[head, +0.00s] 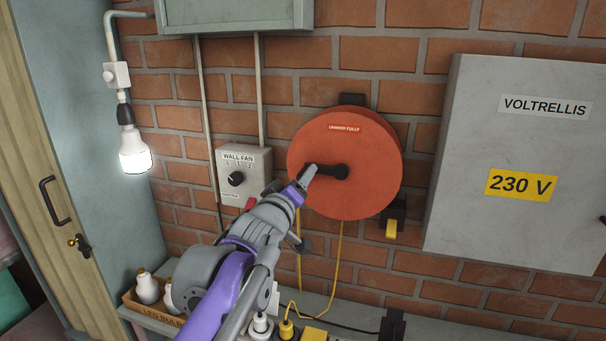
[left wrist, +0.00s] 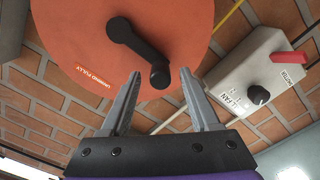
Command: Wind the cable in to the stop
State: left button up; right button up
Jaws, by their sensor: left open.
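The orange cable reel (head: 368,188) hangs on the brick wall and fills the top of the left wrist view (left wrist: 60,30). Its label seems to read "UNWIND FULLY". A black crank (head: 330,171) sits at its centre; in the left wrist view the crank arm ends in a knob (left wrist: 160,77). Yellow cable (head: 340,250) hangs from the reel in two strands towards the shelf. My left gripper (head: 308,176) is at the crank, open, its fingertips (left wrist: 162,76) on either side of the knob in the picture. I cannot tell whether they touch it. My right gripper is not in view.
A wall fan switch box (head: 258,165) is left of the reel, close to my left arm. A grey 230 V cabinet (head: 530,230) stands out on the right. A yellow piece (head: 391,229) sits in a black wall bracket. Below is a shelf with bulbs and plugs.

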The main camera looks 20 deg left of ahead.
pick_arm(q)
jog(key=shift+w, duration=0.95)
grip_shut()
dwell(0.8)
